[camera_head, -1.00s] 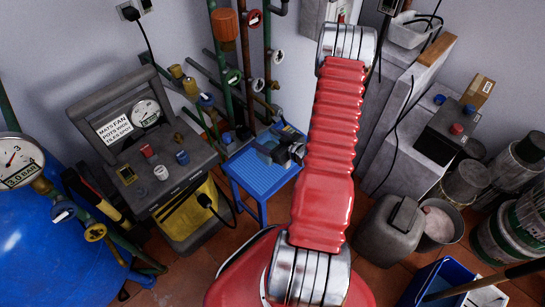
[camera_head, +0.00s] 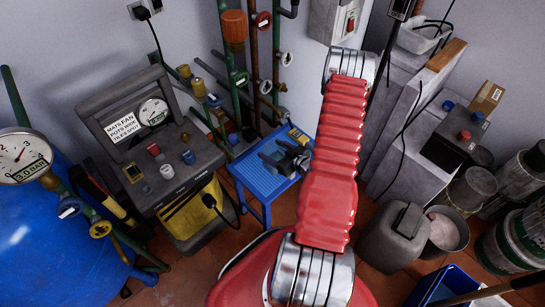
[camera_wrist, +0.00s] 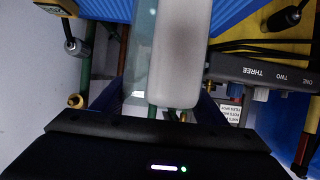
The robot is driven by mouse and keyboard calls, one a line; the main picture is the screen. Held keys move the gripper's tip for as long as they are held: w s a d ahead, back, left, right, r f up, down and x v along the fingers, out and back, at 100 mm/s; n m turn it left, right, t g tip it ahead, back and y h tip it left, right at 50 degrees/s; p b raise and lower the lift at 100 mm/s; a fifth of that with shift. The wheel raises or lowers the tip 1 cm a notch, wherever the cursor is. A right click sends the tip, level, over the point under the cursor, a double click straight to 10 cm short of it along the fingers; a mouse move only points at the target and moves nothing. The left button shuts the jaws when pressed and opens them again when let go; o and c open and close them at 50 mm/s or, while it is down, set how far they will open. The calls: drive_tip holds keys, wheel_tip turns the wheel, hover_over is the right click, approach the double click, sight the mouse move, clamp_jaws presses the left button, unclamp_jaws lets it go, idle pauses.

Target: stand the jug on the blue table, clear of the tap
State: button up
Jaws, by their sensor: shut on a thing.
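The blue table (camera_head: 258,181) is a small slatted stand on the tiled floor, below the pipes on the wall. My gripper (camera_head: 277,159) is dark and low over the table's back part. In the wrist view a pale grey rounded part with a clear greenish side, which I take for the jug (camera_wrist: 181,55), lies between my fingers, and my gripper is shut on it. The table's blue top (camera_wrist: 222,10) shows beyond it. The jug cannot be made out in the head view, and whether its base touches the table cannot be told.
Pipes with valves and taps (camera_head: 240,79) stand behind the table. A grey machine (camera_head: 160,165) with a gauge stands close at its left, with a black cable between. A grey jerrycan (camera_head: 393,235) and several buckets stand at the right. The table's front-left part looks clear.

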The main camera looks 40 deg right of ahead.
sight(269, 154)
drive_tip(key=shift+f, duration=0.1)
drive_tip(key=shift+f, duration=2)
drive_tip(key=o, duration=1.8)
drive_tip(key=shift+f, duration=0.1)
drive_tip(key=shift+v, duration=6.1)
drive_tip(key=shift+w, duration=0.1)
